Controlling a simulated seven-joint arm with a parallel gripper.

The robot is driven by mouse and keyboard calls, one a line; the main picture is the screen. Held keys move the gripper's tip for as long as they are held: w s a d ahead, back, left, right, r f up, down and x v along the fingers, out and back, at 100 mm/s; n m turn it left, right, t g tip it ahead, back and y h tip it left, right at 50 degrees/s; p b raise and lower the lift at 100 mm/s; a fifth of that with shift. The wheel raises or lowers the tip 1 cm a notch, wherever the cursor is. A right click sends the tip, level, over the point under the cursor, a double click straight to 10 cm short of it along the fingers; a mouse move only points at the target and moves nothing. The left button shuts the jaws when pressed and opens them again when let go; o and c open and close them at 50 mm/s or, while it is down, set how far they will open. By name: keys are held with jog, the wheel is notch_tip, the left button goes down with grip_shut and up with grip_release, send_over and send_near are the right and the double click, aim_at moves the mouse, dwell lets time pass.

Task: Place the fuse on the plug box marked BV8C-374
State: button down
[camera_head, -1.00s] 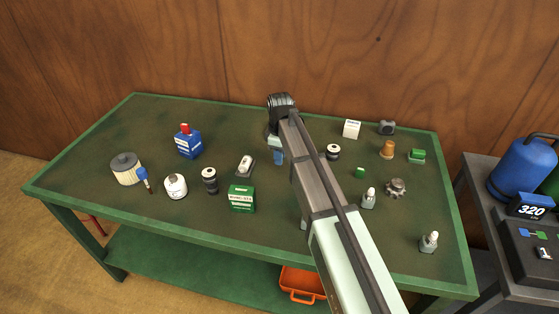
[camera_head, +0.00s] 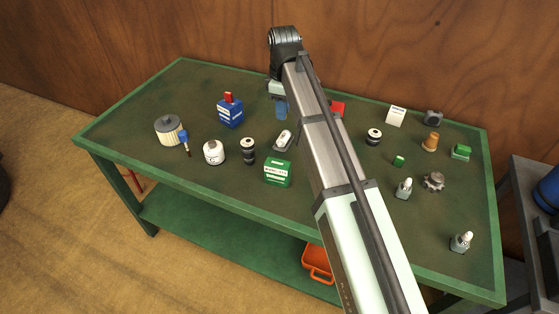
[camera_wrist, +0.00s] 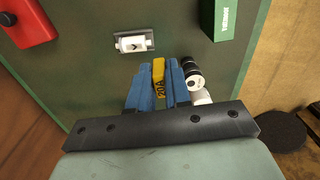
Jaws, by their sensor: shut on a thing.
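My gripper (camera_wrist: 158,85) is shut on a yellow fuse (camera_wrist: 158,78) marked 20A, held between its blue fingers. In the head view the blue fingers (camera_head: 281,108) show above the back middle of the green table. Candidate boxes are a green box (camera_head: 278,172) with a white label, also in the wrist view (camera_wrist: 222,18), a blue box (camera_head: 230,112) with a red piece on top, and a white box (camera_head: 396,116) at the back right. A red box (camera_head: 337,108) is partly behind my arm and shows in the wrist view (camera_wrist: 33,22). I cannot read BV8C-374 on any label.
A small white item on a grey base (camera_head: 284,139) lies near the gripper. A black-and-white cylinder (camera_head: 248,150), white canister (camera_head: 214,152), filter (camera_head: 169,130), gear (camera_head: 433,182) and small bottles (camera_head: 404,188) stand around. The table's front left is clear.

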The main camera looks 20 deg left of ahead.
jog(key=s+r, duration=0.3)
jog(key=s, duration=0.3)
send_near(279, 164)
jog(key=shift+m, duration=0.5)
jog(key=shift+f, duration=3)
jog(key=shift+f, duration=0.15)
jog(key=c, duration=1.1)
grip_release()
jog(key=shift+o, duration=0.2)
notch_tip(279, 164, up, 12)
jog(key=shift+r, duration=0.2)
